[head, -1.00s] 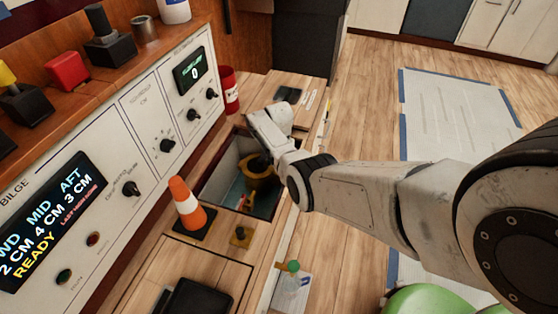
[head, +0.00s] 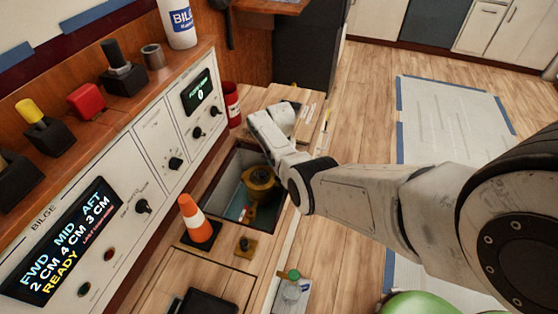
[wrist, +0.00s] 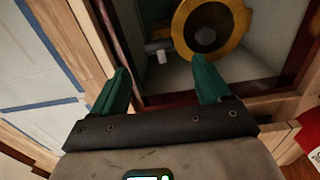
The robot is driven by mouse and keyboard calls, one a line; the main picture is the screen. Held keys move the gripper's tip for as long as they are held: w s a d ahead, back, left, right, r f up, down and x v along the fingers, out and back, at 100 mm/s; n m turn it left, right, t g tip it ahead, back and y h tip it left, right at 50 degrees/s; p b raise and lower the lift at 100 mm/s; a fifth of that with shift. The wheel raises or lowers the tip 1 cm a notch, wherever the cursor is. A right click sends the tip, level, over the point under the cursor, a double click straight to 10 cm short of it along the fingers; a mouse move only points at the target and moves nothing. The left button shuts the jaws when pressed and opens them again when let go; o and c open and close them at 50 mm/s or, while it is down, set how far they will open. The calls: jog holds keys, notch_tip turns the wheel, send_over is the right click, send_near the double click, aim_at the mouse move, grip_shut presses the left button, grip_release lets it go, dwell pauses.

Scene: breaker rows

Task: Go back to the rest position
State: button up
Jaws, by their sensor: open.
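My gripper (wrist: 165,88) shows in the wrist view with its two green fingers spread apart and nothing between them. It is above the edge of an open floor hatch (head: 226,180). A round yellow fitting (wrist: 238,18) with a dark centre sits down in the hatch, beyond the fingertips and apart from them. It also shows in the head view (head: 259,186). In the head view my arm reaches in from the right to the far side of the hatch, and the fingers are hidden behind the wrist.
An orange cone (head: 198,219) stands at the hatch's near left edge. A bilge panel (head: 152,150) with knobs and displays runs along the left. A red can (head: 232,105) is behind the hatch. A green-capped bottle (head: 293,286) stands nearby. A taped sheet (head: 450,110) covers floor at right.

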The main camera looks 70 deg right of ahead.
dwell(0.3)
jog(key=s+a+r+n+t, duration=0.15)
jog(key=a+r+n, duration=0.4)
jog(key=a, duration=0.95)
jog(key=a+r+n+t, duration=0.2)
jog(key=a+n, duration=0.6)
jog(key=a, duration=0.6)
jog(key=s+a+r+n+t, duration=0.2)
jog(key=s+a+r+n, duration=0.2)
jog(key=s+a+r, duration=0.3)
jog(key=s+f+g, duration=0.4)
jog(key=s+f, duration=0.2)
jog(key=s, duration=0.2)
notch_tip(320, 180, up, 18)
jog(key=s+p, duration=0.1)
jog(key=p, duration=1.7)
jog(key=shift+d+r+m, duration=0.2)
jog(key=shift+d+m, duration=0.15)
jog(key=shift+d, duration=0.05)
jog(key=shift+g, duration=0.25)
